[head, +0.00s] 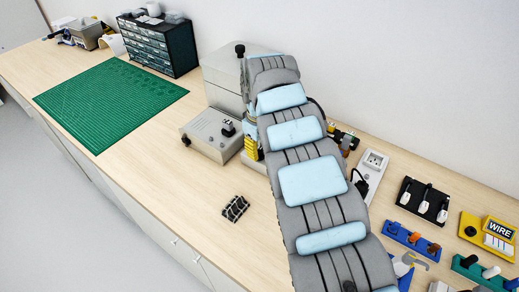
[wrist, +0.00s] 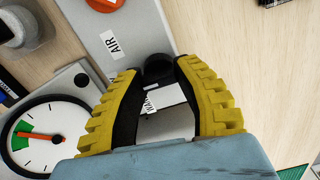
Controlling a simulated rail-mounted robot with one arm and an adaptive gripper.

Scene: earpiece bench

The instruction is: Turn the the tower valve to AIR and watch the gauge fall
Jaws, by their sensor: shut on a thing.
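My gripper (wrist: 157,70) has its two yellow fingers around a black knob (wrist: 158,66) in the wrist view, with the fingertips closed on its sides. A white tag with partly hidden lettering shows between the fingers. The round gauge (wrist: 42,122) is at the lower left, with a white face, a green band and an orange needle lying nearly level. In the head view my gripper (head: 251,148) shows only as a bit of yellow beside my padded arm, which hides the valve and gauge.
A grey box with a black lever (head: 210,133) stands left of my arm, with a larger grey case (head: 222,78) behind. A black gridded block (head: 235,208) lies in front. A socket strip (head: 372,170) and tool racks fill the right. The green mat (head: 105,100) is bare.

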